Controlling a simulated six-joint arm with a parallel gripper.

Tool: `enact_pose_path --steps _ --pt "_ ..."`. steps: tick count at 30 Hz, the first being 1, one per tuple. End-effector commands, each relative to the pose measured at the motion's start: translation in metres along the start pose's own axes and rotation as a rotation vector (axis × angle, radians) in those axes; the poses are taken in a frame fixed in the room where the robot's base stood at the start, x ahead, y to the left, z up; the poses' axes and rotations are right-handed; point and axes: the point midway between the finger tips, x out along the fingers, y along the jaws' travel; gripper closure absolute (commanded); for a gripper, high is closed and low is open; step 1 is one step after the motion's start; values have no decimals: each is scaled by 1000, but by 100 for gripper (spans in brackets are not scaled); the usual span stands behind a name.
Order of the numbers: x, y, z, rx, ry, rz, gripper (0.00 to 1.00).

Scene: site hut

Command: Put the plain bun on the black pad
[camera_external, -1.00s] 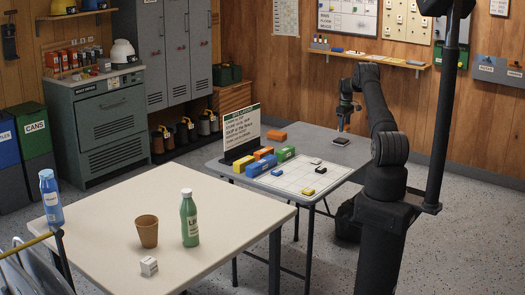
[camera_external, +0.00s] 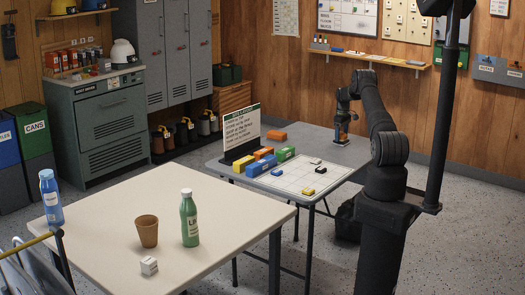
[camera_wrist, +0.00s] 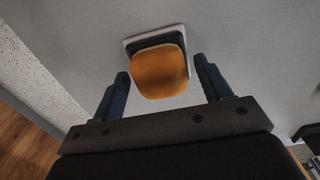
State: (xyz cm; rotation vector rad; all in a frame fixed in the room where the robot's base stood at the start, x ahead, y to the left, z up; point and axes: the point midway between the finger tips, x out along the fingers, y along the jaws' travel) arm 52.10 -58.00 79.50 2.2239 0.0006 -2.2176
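In the wrist view the plain bun (camera_wrist: 160,72), a rounded orange-brown piece, lies between my fingertips. Behind it shows the black pad (camera_wrist: 131,48), dark with a pale rim and mostly covered by the bun. I cannot tell whether the bun rests on the pad. My gripper (camera_wrist: 162,72) is open around the bun, with a clear gap at the right finger and a very thin one at the left. In the external view my gripper (camera_external: 341,138) is low over the far right part of the grey table, hiding the pad; an orange patch shows there.
The grey table (camera_external: 351,150) also holds a white gridded sheet (camera_external: 292,180) with small dark and yellow pieces, coloured blocks (camera_external: 263,167) and a standing sign (camera_external: 241,130). The near cream table (camera_external: 110,225) has two bottles, a brown cup and a white cube.

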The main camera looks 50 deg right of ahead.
Motion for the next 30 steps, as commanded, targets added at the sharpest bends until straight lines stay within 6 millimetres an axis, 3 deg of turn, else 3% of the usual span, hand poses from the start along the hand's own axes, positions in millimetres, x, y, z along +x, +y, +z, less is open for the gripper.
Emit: enact_pose_path --steps 11,14,24,30 --pt "-7 0 0 0 1 1 28" --pt "-20 1 -1 0 2 2 28" --pt "-92 0 0 0 2 2 28" --pt "-117 0 0 0 1 1 28"
